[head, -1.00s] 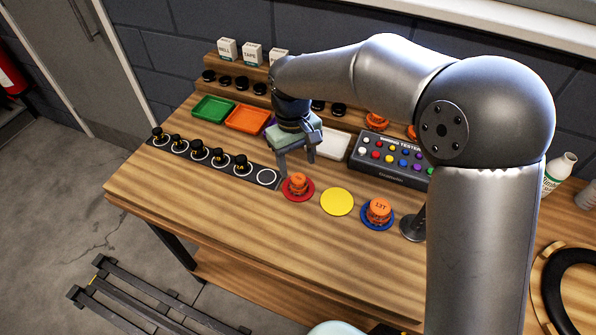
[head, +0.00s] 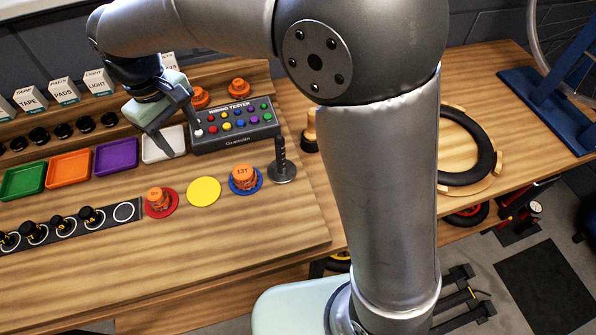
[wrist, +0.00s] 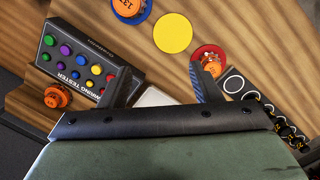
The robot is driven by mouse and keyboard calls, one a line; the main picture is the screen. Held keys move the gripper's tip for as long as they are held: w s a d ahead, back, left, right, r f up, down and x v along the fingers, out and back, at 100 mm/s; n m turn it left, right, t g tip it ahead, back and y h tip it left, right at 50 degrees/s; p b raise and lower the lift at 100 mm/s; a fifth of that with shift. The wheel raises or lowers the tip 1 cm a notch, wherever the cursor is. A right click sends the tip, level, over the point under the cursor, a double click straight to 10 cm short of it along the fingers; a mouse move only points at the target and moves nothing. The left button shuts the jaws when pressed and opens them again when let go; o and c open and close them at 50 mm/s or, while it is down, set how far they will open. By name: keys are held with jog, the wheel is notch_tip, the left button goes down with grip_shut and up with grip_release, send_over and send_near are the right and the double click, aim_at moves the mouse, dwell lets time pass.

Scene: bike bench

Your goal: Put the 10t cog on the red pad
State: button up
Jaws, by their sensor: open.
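An orange cog (head: 157,199) sits on the red pad (head: 174,207); its marking is too small to read. The same cog (wrist: 211,64) shows on the red pad in the wrist view, by the right-hand finger. An orange cog marked 13T (head: 244,176) sits on the blue pad (head: 260,186). Two more orange cogs (head: 238,88) (head: 200,97) stand on the shelf behind the tester, their markings not readable. My gripper (head: 181,140) is open and empty above the white tray, beside the tester. In the wrist view its fingers (wrist: 162,88) are wide apart with no cog between them.
A yellow pad (head: 204,191) lies bare between the red and blue pads. The tester box (head: 235,139) and an upright dark post (head: 281,160) stand nearby. Green, orange, purple and white trays (head: 176,155) line the shelf's foot. A black strip (head: 70,233) holds several black knobs.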

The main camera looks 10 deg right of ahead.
jog(key=s+d+m, duration=0.3)
jog(key=d+m, duration=0.2)
jog(key=d, duration=1.3)
jog(key=s+d+f+m+y, duration=0.1)
jog(key=s+d+f+m, duration=0.3)
jog(key=s+d, duration=0.6)
jog(key=shift+s+d+f+m+t, duration=0.3)
jog(key=shift+d+f+m+t, duration=0.15)
jog(key=shift+d, duration=0.7)
